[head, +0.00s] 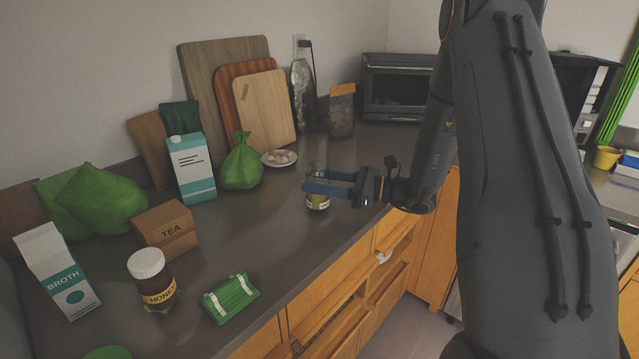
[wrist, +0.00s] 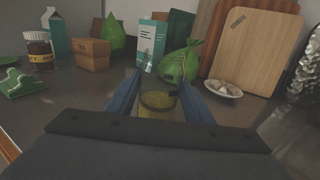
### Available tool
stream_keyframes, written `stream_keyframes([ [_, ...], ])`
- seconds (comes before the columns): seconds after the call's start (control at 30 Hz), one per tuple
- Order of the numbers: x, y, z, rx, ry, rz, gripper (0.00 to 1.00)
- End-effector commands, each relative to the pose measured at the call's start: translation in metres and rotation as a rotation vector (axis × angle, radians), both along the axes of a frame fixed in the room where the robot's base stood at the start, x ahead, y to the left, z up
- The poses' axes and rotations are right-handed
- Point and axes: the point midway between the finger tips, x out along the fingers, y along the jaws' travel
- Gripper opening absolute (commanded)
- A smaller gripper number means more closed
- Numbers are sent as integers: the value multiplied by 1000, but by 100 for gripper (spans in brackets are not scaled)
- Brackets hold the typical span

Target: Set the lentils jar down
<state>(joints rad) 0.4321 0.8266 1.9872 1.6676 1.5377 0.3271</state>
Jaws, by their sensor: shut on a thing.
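The lentils jar (head: 318,202) is a small clear jar with yellowish contents, held upright between the blue fingers of my gripper (head: 312,182). The fingers hide its middle in the head view. In the wrist view the jar (wrist: 157,101) stands between both fingers, which press on its sides. It is over the grey countertop (head: 265,222), near the front edge. I cannot tell whether its base touches the counter.
A plate of garlic-like bulbs (head: 279,158) and a green bag (head: 241,166) stand behind the jar. A honey jar (head: 152,280), a tea box (head: 167,230) and a green packet (head: 230,298) lie to the left. Counter around the jar is clear.

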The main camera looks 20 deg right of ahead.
Motion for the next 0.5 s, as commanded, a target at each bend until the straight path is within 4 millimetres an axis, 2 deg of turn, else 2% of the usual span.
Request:
stream_keyframes([
  [0.13,0,0,-11,1,-1,0,16],
  [0.47,0,0,-13,0,-1,0,16],
  [0.5,0,0,-14,-1,-1,0,48],
])
